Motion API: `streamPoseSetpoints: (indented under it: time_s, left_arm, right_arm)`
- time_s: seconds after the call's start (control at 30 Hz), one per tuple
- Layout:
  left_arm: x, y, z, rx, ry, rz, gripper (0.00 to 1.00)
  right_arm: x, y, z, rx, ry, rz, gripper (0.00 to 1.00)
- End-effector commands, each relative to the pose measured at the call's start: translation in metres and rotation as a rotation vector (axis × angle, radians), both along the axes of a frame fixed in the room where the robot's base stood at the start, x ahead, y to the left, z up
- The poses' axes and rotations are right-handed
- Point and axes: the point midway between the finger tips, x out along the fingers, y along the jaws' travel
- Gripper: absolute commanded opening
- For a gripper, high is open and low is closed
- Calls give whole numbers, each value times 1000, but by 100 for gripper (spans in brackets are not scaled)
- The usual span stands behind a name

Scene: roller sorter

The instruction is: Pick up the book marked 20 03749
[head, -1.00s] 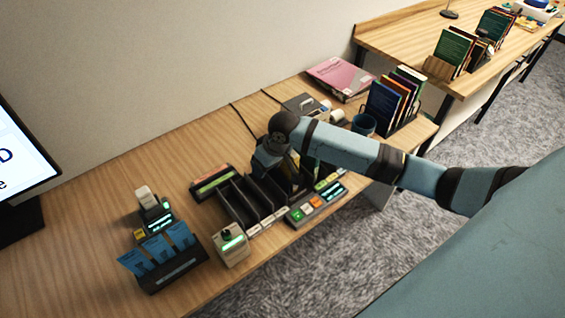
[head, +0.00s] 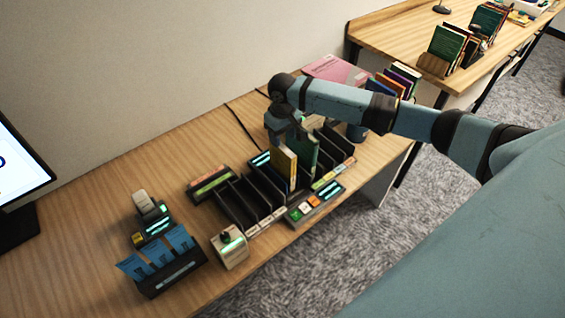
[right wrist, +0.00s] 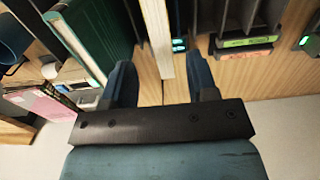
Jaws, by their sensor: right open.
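A thin book with a yellow-tan face (head: 285,165) stands upright in the dark slotted sorter (head: 238,205) on the desk. A green book (head: 304,152) stands just right of it. No marking 20 03749 is readable on either. My right gripper (head: 288,138) is directly above these books, pointing down. In the right wrist view my right gripper (right wrist: 160,80) is open, with a finger on each side of a pale book edge (right wrist: 157,38); I cannot tell whether they touch it. The green book (right wrist: 98,30) is left of that edge. My left gripper is not in view.
A button panel (head: 315,202) lies in front of the sorter. A scanner-like device (head: 150,215), a blue card holder (head: 170,265) and a small box (head: 230,248) stand to the left. More books (head: 402,78) stand behind my arm.

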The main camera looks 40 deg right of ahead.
Motion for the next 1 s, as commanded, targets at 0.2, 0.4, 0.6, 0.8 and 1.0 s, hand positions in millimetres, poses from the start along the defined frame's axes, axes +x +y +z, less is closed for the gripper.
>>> streamPoseSetpoints:
  time_s: [0.2, 0.4, 0.6, 0.8, 1.0]
  left_arm:
    - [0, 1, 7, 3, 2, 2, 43]
    - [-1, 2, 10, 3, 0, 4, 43]
    - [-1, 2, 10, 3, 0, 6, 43]
    - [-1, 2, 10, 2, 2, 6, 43]
    - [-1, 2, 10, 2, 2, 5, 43]
  right_arm:
    - [-1, 1, -21, -1, 2, 0, 53]
    - [0, 2, -49, -1, 0, 1, 53]
    - [-1, 2, -54, -1, -1, 2, 53]
    - [-1, 2, -54, -1, -1, 1, 28]
    - [-1, 2, -54, -1, -1, 1, 0]
